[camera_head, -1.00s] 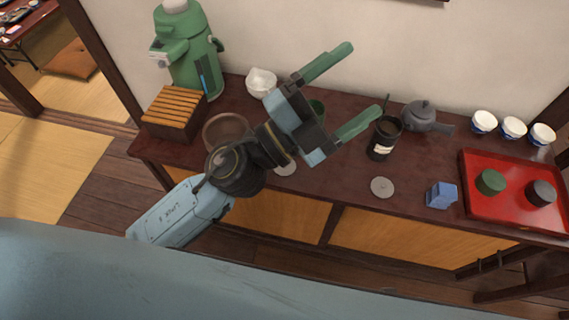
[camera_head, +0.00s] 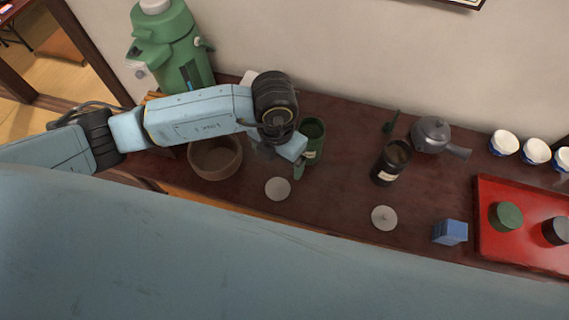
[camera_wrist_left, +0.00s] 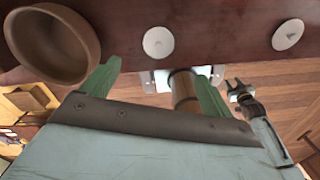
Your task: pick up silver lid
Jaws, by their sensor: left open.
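Two flat round pale-grey lids lie on the dark wooden counter. The left lid (camera_head: 278,188) is plain; the right lid (camera_head: 384,217) has a small knob. Both also show in the left wrist view, the left lid (camera_wrist_left: 158,42) and the right lid (camera_wrist_left: 288,34); I cannot tell which one is meant. My left gripper (camera_head: 297,162) points down above the counter, up and right of the left lid, apart from it. In the left wrist view its green fingers (camera_wrist_left: 157,86) are spread with nothing held. My right gripper (camera_wrist_left: 240,90) seems to show small there, its jaws unclear.
A brown bowl (camera_head: 215,160) stands left of the left lid. A green canister (camera_head: 314,137) is close beside my left gripper. A black canister (camera_head: 391,162), grey teapot (camera_head: 431,134), blue box (camera_head: 450,232) and red tray (camera_head: 490,245) stand to the right. The counter between the lids is clear.

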